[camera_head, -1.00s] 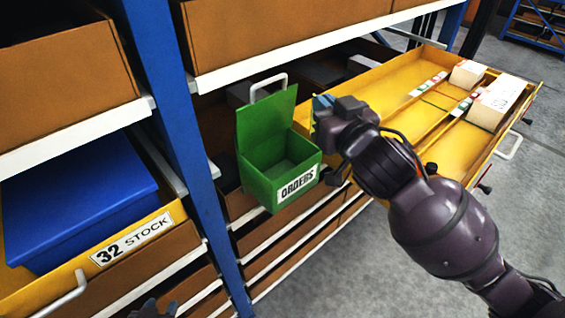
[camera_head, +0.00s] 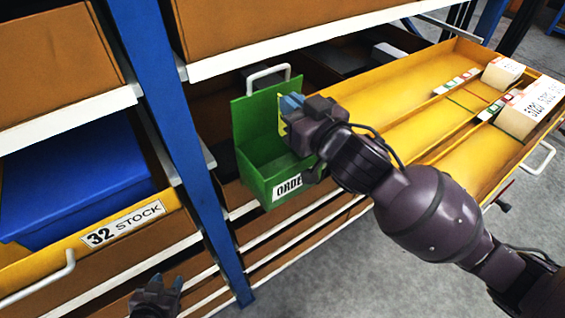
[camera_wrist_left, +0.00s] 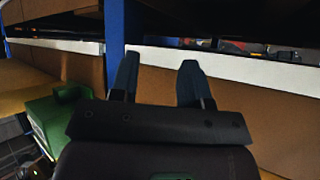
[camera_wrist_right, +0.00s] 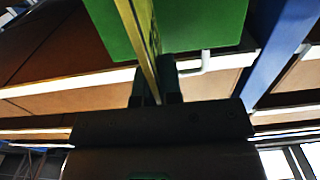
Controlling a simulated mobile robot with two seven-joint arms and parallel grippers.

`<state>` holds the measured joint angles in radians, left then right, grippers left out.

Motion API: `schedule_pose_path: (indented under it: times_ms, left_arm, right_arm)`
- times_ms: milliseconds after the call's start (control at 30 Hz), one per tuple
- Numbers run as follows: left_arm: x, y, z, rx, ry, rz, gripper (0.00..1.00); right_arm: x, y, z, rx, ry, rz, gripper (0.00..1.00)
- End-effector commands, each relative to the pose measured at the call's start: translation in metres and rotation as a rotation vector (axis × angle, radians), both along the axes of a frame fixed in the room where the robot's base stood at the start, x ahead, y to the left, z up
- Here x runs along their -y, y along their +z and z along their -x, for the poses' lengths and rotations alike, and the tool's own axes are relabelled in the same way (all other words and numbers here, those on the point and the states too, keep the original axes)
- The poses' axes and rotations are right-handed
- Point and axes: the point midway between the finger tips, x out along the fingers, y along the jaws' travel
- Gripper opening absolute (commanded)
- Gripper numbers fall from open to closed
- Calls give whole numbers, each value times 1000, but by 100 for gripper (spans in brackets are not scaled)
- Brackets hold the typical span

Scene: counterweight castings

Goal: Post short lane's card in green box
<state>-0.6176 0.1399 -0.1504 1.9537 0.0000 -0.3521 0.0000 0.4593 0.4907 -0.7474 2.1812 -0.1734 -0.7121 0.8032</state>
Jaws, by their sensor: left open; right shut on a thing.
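The green box (camera_head: 262,165), with an ORDERS label and a tall back panel, hangs on the front of the shelving. My right gripper (camera_head: 291,106) is over the box's open top and is shut on a thin yellow card (camera_wrist_right: 141,42). The card shows edge-on in the right wrist view, in front of the green panel (camera_wrist_right: 195,25); in the head view only a yellow sliver (camera_head: 281,117) shows beside the fingers. My left gripper (camera_head: 157,290) is low at the bottom left, open and empty; its spread fingers show in the left wrist view (camera_wrist_left: 157,80).
A pulled-out yellow drawer (camera_head: 415,125) with lanes holds a small carton (camera_head: 503,73) and a larger labelled carton (camera_head: 528,108) at its right end. A blue upright (camera_head: 180,120) stands left of the box. A drawer marked 32 STOCK (camera_head: 125,225) holds a blue bin (camera_head: 75,185).

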Motion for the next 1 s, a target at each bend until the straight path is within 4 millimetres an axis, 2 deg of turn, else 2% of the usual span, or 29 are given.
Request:
schedule_pose_path:
  times_ms: [300, 500, 1000]
  left_arm:
    - [0, -4, 0, 1, 1, -1, 43]
    - [0, -14, -4, 13, 0, 0, 43]
    - [1, -10, -10, 31, -5, -1, 43]
  right_arm:
    - [1, -35, 0, -2, -1, 3, 0]
    - [0, -50, 0, 1, 0, 1, 0]
    - [0, -54, 0, 0, -1, 1, 0]
